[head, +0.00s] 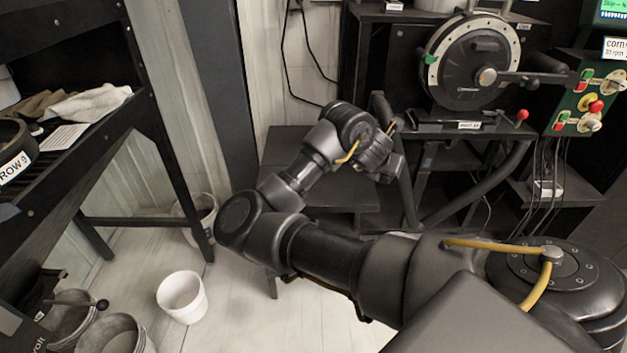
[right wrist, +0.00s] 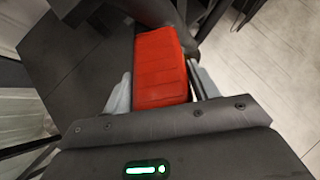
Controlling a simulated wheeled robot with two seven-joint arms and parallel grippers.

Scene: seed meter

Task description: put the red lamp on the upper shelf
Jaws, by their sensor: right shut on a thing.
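The red lamp (right wrist: 160,62) shows in the right wrist view as a red, ribbed block between two grey fingers. My right gripper (right wrist: 160,88) is shut on it, one finger against each side. In the head view my right arm reaches in from the right, and its wrist is over a dark low bench; the lamp is hidden there. A black rack (head: 110,110) stands at the left with a cloth-covered shelf level; I cannot tell whether this is the upper shelf. My left gripper is not in view.
A white cloth (head: 88,103) lies on the rack. The dark bench (head: 305,148) is below my right wrist. A round seed meter (head: 470,62) and a control panel (head: 588,100) stand at the right. A white bucket (head: 182,298) is on the floor.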

